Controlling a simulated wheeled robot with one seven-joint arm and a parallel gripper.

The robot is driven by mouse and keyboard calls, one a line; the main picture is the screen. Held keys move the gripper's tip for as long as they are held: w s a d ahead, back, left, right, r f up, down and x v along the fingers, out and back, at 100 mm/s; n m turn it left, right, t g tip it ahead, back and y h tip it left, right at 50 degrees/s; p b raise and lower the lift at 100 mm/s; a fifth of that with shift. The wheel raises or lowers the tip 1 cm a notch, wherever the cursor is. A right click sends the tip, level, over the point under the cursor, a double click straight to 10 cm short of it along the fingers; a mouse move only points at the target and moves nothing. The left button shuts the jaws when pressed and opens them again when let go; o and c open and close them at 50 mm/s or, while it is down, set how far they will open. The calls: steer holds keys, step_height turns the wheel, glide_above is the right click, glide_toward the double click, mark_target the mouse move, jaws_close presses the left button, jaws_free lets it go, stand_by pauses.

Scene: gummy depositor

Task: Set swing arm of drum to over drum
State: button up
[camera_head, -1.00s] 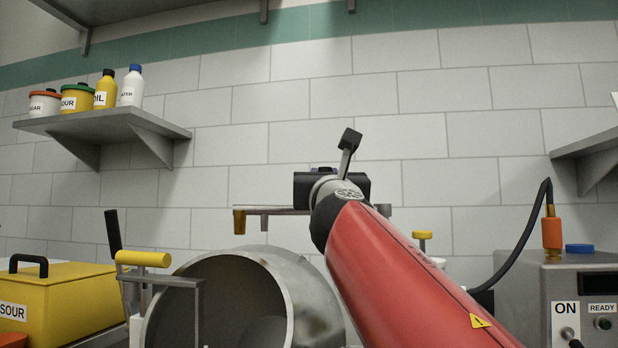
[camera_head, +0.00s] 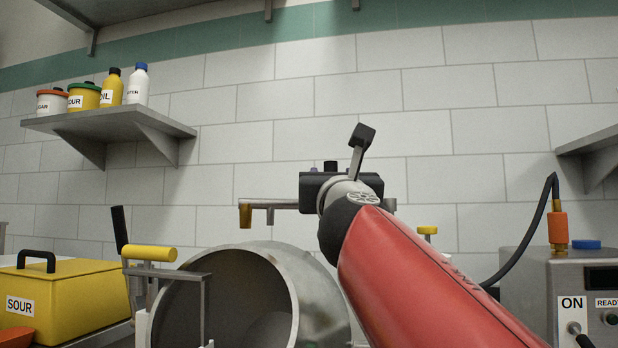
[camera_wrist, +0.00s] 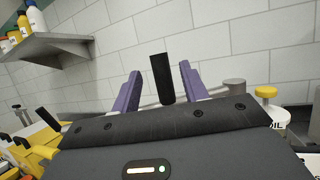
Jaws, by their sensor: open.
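The drum (camera_head: 318,300) is a grey steel vessel at lower centre in the head view, its round mouth tilted toward the left front. A thin grey horizontal bar with an amber tip (camera_head: 245,215), apparently the swing arm (camera_head: 282,204), shows above and behind the drum's rim. Its right part is hidden by my gripper (camera_head: 325,190), and I cannot tell whether it lies over the drum. In the wrist view my gripper (camera_wrist: 159,72) has its purple fingers apart, with an upright black handle (camera_wrist: 162,80) showing between them. I see no finger contact with it.
A yellow-handled lever (camera_head: 150,253) stands at the drum's left front. A yellow SOUR box (camera_head: 75,295) is at left and a control box (camera_head: 535,285) at right. A yellow-capped container (camera_wrist: 266,95) stands right of my gripper. Wall shelves (camera_head: 110,122) hang above.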

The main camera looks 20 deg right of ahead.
steer(key=shift+v, duration=1.8)
steer(key=s+d+f+m+g, duration=0.15)
steer(key=f+m+g, duration=0.25)
steer(key=f+m, duration=0.7)
steer(key=s+d+f+m+g, duration=0.15)
steer(key=f+m+g, duration=0.25)
steer(key=f+m, duration=0.75)
steer(key=s+a+f+m+g+y, duration=0.2)
steer(key=s+a+f+m, duration=0.1)
steer(key=f, duration=0.6)
steer(key=s+a+f+m+g+y, duration=0.2)
steer(key=s+f, duration=0.3)
steer(key=f, duration=0.5)
steer(key=s+a+f+m+g+y, duration=0.2)
steer(key=s+a+f+m+g, duration=0.2)
steer(key=f, duration=0.6)
steer(key=shift+s+a+m+y, duration=0.3)
steer(key=shift+s+m, duration=0.25)
steer(key=shift+s, duration=0.05)
steer(key=shift+f, duration=0.1)
steer(key=shift+c, duration=0.8)
steer(key=shift+d, duration=0.2)
